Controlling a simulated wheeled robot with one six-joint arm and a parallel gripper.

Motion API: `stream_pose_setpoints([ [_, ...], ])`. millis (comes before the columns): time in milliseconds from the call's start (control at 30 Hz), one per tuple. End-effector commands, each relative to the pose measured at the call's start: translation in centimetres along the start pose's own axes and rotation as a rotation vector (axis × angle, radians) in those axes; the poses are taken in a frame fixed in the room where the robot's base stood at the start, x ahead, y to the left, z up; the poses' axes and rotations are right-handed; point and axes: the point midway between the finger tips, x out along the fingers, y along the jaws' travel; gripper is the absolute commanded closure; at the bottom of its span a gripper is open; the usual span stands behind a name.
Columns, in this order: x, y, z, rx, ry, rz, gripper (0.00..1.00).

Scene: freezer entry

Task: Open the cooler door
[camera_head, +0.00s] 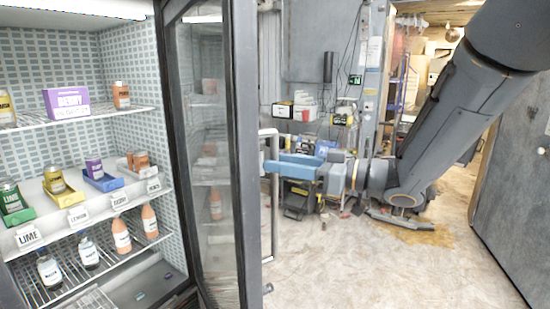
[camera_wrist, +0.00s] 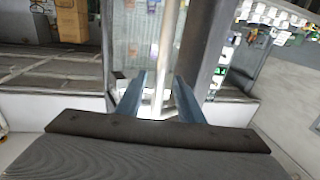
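The cooler door (camera_head: 246,150) is a glass panel in a dark frame. In the head view it stands swung out from the cooler, whose shelves show uncovered at the left. Its pale vertical bar handle (camera_head: 274,225) is on the door's right side. My gripper (camera_head: 277,165) has blue fingers and reaches from the right to the handle's upper half. In the wrist view the handle (camera_wrist: 165,50) runs down between the fingers (camera_wrist: 158,100), which are apart with gaps beside the bar. The dark door frame (camera_wrist: 205,40) is just right of it. I cannot tell whether a finger touches the handle.
Cooler shelves (camera_head: 128,112) hold bottles, jars and small boxes. Behind my gripper, a cluttered bench (camera_head: 300,112) stands by the back wall. A grey panel (camera_head: 515,190) stands at the far right. The pale floor (camera_head: 370,275) in front is mostly clear.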

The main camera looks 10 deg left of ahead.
Motion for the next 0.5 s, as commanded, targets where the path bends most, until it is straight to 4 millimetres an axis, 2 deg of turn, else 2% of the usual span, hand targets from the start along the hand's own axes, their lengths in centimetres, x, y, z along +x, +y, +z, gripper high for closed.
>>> stream_pose_setpoints([
  [200, 1.8, 0.0, 0.0, 0.001, -0.001, 0.001, 0.66],
  [500, 2.0, 0.0, 0.0, 0.000, 0.000, 0.002, 0.68],
])
